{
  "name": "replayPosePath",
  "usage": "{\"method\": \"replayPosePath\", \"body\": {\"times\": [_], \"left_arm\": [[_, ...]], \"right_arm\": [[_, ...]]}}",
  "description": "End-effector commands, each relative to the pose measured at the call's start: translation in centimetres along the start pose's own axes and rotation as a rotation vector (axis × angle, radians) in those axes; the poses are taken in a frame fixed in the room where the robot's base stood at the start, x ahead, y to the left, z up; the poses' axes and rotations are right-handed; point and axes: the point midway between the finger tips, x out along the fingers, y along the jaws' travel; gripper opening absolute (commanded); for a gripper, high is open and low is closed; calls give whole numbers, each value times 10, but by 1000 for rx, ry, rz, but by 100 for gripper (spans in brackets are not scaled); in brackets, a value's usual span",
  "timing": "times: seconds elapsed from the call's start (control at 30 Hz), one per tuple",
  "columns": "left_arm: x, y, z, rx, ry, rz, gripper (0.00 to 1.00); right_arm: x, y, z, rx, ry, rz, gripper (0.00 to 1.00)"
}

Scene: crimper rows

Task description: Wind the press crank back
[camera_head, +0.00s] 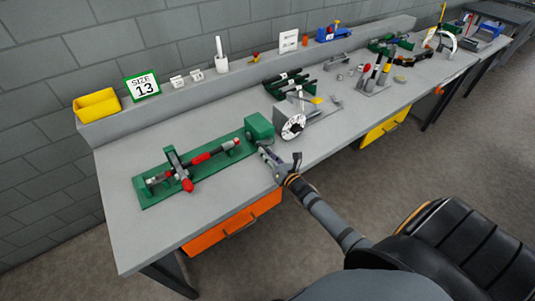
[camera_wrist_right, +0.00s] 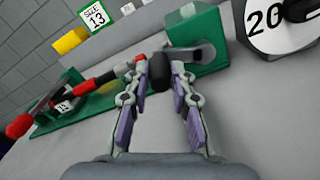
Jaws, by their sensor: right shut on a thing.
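The green press (camera_head: 160,199) lies along the near left part of the bench, with a red-and-grey shaft, a red-ended lever and a green end block (camera_head: 259,126) at its right. The block also shows in the right wrist view (camera_wrist_right: 207,24). The grey crank arm (camera_wrist_right: 192,52) comes off the block's face and carries a dark knob (camera_wrist_right: 161,78). My right gripper (camera_head: 265,150) is at the block's near side; its fingers, also in the wrist view (camera_wrist_right: 162,66), are shut on the knob. My left gripper is out of view.
A grey machine with a white numbered dial (camera_head: 293,127) stands right of the press, close to my right gripper. A yellow bin (camera_head: 97,105) and a "SIZE 13" sign (camera_head: 142,86) sit on the back ledge. The bench front left of the gripper is clear.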

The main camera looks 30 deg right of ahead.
Motion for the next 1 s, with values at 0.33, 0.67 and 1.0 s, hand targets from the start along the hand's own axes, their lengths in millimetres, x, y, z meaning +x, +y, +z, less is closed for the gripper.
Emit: {"method": "replayPosePath", "body": {"times": [0.33,0.67,1.0], "left_arm": [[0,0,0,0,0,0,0],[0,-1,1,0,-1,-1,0],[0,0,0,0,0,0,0]], "right_arm": [[-1,-1,-2,0,4,-3,33],[-17,-2,-2,-1,6,-2,33],[-96,-1,-2,-1,8,-2,33]]}}
